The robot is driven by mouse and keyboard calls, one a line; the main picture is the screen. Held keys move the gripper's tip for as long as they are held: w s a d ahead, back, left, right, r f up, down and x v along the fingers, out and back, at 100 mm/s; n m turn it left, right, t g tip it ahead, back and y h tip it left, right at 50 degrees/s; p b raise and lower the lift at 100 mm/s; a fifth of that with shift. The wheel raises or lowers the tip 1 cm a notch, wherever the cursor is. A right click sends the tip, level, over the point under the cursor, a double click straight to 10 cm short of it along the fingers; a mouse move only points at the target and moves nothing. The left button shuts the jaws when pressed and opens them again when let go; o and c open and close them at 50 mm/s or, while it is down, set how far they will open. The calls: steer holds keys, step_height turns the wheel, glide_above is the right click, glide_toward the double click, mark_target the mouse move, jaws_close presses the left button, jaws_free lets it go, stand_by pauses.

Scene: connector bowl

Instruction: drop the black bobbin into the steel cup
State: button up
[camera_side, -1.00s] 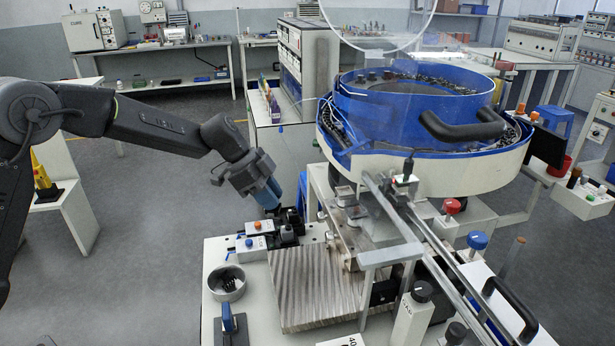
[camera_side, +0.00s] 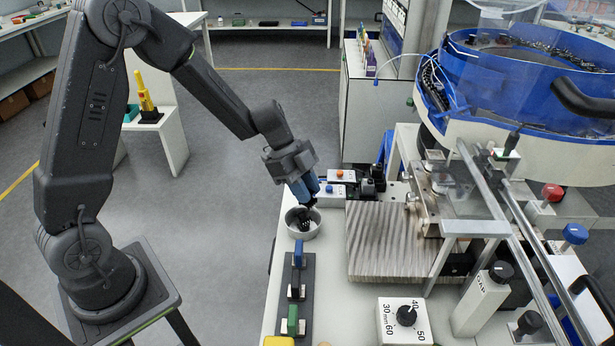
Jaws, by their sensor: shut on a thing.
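The steel cup (camera_side: 303,235) is a small round grey bowl at the left edge of the white bench, left of the striped plate. Small black pieces (camera_side: 304,224) lie inside it. My gripper (camera_side: 309,203), with blue fingers, points down just above the cup's back rim. It is shut on a small black thing, which looks like the black bobbin (camera_side: 311,206). The bobbin is partly hidden by the fingers and hard to tell apart from the dark pieces below it.
Switch boxes (camera_side: 333,190) and black blocks (camera_side: 368,188) stand close behind and right of the cup. A black strip with blue and green levers (camera_side: 297,256) lies in front. The striped plate (camera_side: 390,242) is to the right. Open floor lies left of the bench.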

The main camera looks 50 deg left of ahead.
steer(key=shift+f, duration=0.8)
steer(key=o, duration=1)
steer(key=v, duration=1.4)
steer(key=shift+s, duration=0.1)
